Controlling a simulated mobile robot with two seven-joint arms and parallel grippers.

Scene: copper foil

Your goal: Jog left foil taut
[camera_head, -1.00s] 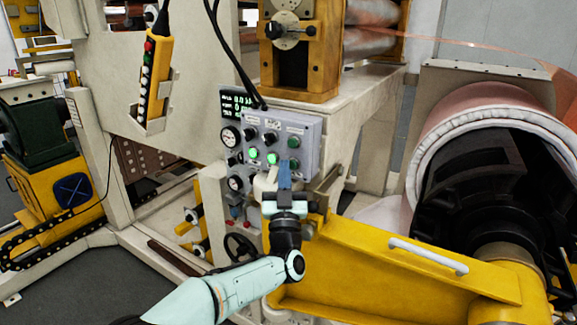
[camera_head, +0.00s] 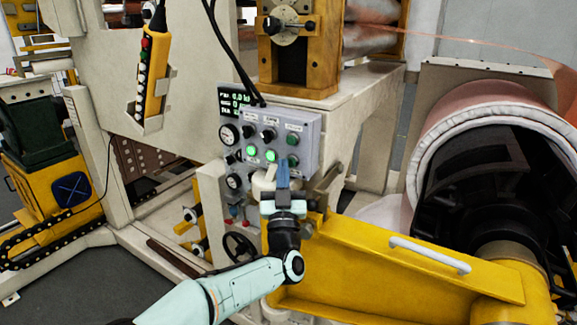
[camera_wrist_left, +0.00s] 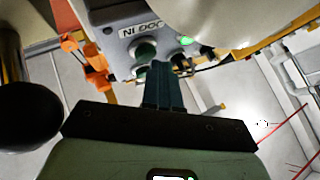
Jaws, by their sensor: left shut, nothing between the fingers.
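My left gripper (camera_head: 283,176) is shut and empty in front of the lower part of the grey control panel (camera_head: 306,140). In the left wrist view its closed fingers (camera_wrist_left: 163,85) point at the panel face (camera_wrist_left: 120,35), close to a dark green button (camera_wrist_left: 145,50). I cannot tell whether they touch it. Two green lamps (camera_head: 260,154) glow on the panel. A small dark display (camera_head: 236,101) shows green digits. The copper foil (camera_head: 470,48) runs as a thin strip from the rollers to the big copper roll (camera_head: 480,105) on the right. My right gripper is not in view.
A yellow arm with a white handle (camera_head: 430,254) lies right of my gripper. A yellow pendant (camera_head: 152,78) hangs at upper left. A black handwheel (camera_head: 240,247) and gauges (camera_head: 229,134) are near the panel. A white rounded thing (camera_wrist_left: 225,20) is close above the fingers.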

